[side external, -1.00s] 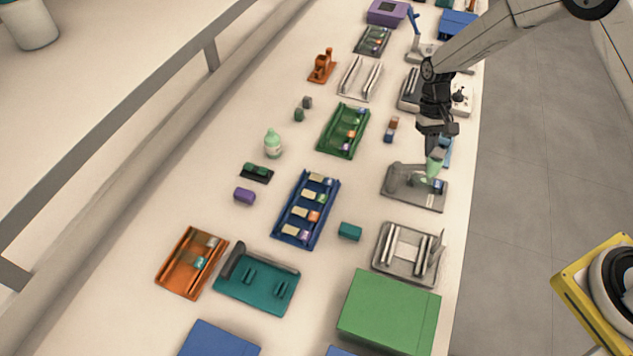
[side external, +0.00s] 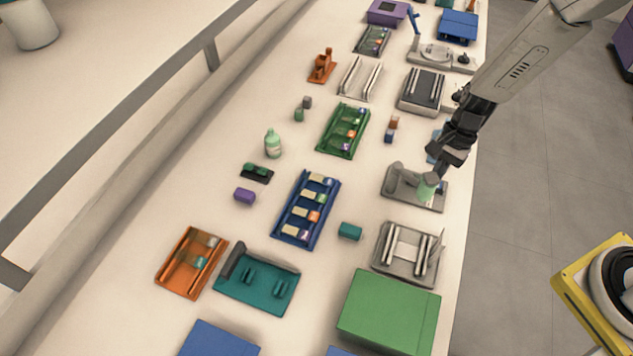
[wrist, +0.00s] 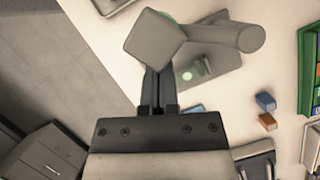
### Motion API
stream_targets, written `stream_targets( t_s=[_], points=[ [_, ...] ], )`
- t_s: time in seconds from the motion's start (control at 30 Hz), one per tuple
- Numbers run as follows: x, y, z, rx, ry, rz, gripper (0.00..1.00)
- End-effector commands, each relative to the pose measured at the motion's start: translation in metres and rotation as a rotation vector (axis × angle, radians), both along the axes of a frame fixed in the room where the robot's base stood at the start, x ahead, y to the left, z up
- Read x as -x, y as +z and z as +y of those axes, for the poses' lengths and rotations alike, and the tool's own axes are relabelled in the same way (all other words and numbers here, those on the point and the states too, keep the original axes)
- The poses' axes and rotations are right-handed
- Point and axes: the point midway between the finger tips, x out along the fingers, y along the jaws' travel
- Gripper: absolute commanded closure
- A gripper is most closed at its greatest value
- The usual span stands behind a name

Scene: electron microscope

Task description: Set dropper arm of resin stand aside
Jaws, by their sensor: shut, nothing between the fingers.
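The resin stand (side external: 402,196) is a grey plate near the table's right edge, with a thick grey post at its left. Its grey dropper arm carries a pale green dropper (side external: 427,187), which hangs over the front right part of the plate. In the wrist view the dropper arm's square grey head (wrist: 155,38) is close in front of my fingers, and the plate (wrist: 222,58) with a small pale green round spot lies below. My gripper (side external: 438,171) is shut and empty, tilted beside the head; it also shows in the wrist view (wrist: 156,75). I cannot tell whether they touch.
A grey rack (side external: 385,266) with slanted rails stands in front of the stand, and a green box (side external: 385,312) stands nearer. Small orange and blue blocks (side external: 391,130) lie behind it. The table's edge drops to floor on the right. Bare table lies left of the stand.

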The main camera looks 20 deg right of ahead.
Motion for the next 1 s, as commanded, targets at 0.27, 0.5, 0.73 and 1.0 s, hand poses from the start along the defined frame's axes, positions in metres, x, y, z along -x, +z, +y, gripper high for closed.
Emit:
stream_targets(
  t_s=[0.27, 0.5, 0.73, 1.0],
  points=[
    [0.012, 0.000, 0.019, 0.001, -0.246, 0.001, 1.00],
    [0.016, 0.000, 0.033, 0.000, -0.292, 0.000, 1.00],
    [0.018, 0.000, 0.041, 0.000, -0.290, 0.000, 1.00],
    [0.018, 0.000, 0.044, 0.000, -0.290, -0.001, 1.00]
  ],
)
